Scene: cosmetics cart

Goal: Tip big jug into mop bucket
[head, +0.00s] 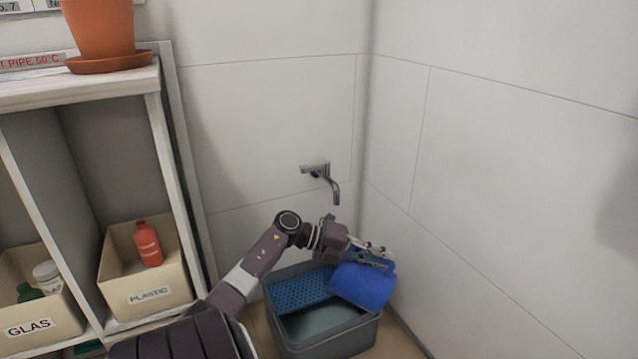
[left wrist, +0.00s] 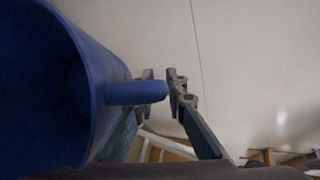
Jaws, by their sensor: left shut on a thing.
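The big jug (head: 362,286) is blue and tilted well over, above the right side of the mop bucket (head: 330,347). The bucket is grey with a blue perforated insert (head: 298,291) at its back left. A flat grey-green area shows inside it; I cannot tell if it is liquid. My left gripper (head: 374,256) is shut on the jug's handle at the top. The left wrist view shows the jug (left wrist: 55,80) filling the left, with its handle at the fingers (left wrist: 165,88). No stream shows. The jug's mouth is partly hidden. My right gripper is not in view.
A wall tap (head: 325,178) hangs above and behind the bucket, close over my left wrist. The right wall stands close beside the jug. A shelf on the left holds bins marked PLASTIC (head: 150,296) and GLAS (head: 28,328), with a potted planter (head: 102,28) on top.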

